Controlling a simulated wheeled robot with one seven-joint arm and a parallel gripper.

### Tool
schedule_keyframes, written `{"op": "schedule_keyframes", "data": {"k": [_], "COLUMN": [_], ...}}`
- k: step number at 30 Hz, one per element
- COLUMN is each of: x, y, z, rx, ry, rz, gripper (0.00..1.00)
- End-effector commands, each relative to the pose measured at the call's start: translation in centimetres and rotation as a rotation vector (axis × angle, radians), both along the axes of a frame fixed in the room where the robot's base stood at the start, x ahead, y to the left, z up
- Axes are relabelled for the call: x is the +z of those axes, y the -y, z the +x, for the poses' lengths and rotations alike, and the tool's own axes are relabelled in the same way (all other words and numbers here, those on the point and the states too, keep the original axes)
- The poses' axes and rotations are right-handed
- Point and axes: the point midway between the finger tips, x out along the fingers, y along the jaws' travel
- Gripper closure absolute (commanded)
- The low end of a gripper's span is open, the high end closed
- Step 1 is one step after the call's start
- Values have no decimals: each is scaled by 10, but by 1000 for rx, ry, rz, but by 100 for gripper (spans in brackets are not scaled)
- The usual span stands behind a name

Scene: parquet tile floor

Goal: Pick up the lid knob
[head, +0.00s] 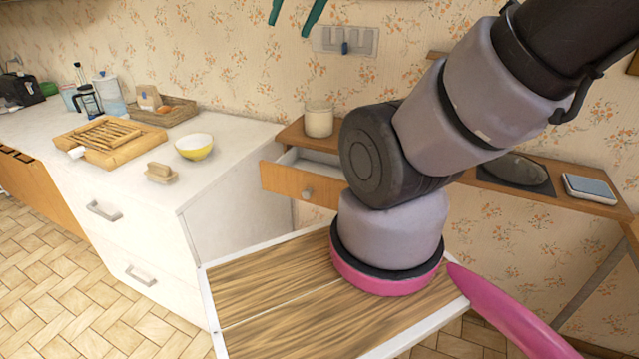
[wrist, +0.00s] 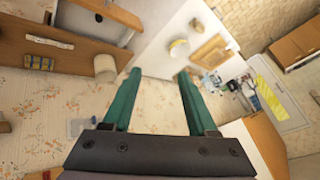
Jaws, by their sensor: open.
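I cannot make out a lid knob for certain in either view. A small beige dish with a block-shaped top (head: 160,172) sits near the front edge of the white counter (head: 225,150) in the head view; whether that top is a lid with a knob is too small to tell. My gripper (head: 289,30) shows at the top of the head view as two teal fingers, apart and empty, in front of the wall. In the wrist view my gripper (wrist: 160,74) is open, with nothing between the fingers, well away from the counter.
A yellow-and-white bowl (head: 194,147), a wooden rack (head: 105,140) and a wicker tray (head: 175,114) stand on the counter. An open drawer (head: 303,187) juts from the wall shelf, below a white jar (head: 318,119). A dark flat object (head: 513,172) lies farther right on the shelf.

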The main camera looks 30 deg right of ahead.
Motion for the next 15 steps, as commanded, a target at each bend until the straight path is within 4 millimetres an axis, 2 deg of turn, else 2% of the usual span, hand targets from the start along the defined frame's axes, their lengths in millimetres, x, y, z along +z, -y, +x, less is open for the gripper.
{"op": "schedule_keyframes", "data": {"k": [10,13,15], "x": [-2,-10,-20], "y": [0,1,1], "z": [6,22,40], "rx": [-18,-74,-141], "ry": [-17,-67,-120], "rz": [22,86,153], "gripper": [43,43,43]}}
